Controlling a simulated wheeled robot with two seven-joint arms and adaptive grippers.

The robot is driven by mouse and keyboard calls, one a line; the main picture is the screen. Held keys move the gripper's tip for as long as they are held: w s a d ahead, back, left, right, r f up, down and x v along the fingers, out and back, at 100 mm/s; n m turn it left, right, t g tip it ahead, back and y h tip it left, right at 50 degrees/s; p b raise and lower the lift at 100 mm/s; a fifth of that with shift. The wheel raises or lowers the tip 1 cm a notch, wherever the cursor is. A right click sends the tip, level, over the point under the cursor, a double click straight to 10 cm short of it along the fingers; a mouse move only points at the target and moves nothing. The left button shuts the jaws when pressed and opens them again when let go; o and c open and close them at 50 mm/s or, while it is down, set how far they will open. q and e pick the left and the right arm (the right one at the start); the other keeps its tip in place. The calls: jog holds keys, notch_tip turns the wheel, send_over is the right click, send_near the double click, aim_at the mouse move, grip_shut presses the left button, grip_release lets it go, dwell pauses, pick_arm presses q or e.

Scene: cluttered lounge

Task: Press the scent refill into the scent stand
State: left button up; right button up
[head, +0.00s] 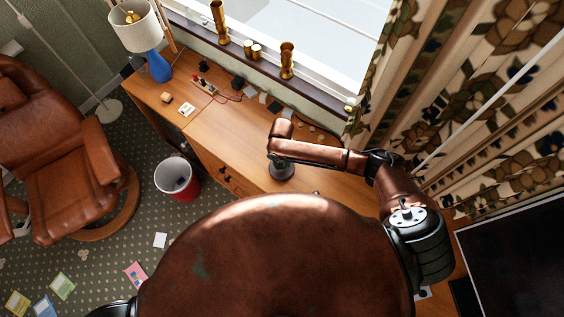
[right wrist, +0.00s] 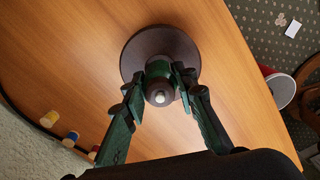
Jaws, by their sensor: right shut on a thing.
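My right gripper (right wrist: 160,88) is shut on a small dark, rounded piece with a silver tip (right wrist: 159,98), which looks like the scent refill. Behind it in the right wrist view, a dark round disc (right wrist: 135,55), likely the scent stand's base, rests on the wooden desk. The held piece lines up over the disc's near part; I cannot tell whether it is seated in the stand or just above it. In the head view a dark round shape (head: 282,172) shows below my right forearm, on the desk. My left gripper is not in view.
The desk (head: 222,125) holds a blue lamp (head: 158,66), a power strip (head: 204,86) and small items along the window side. A red bin (head: 178,180) stands on the floor. The desk's middle is mostly clear.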

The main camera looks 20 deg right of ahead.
jog(key=shift+p, duration=0.3)
jog(key=shift+f+b, duration=0.45)
jog(key=shift+f, duration=0.75)
jog(key=o, duration=1.2)
jog(key=shift+r, duration=0.1)
notch_tip(320, 180, up, 12)
jog(key=shift+f, duration=0.1)
dwell(0.3)
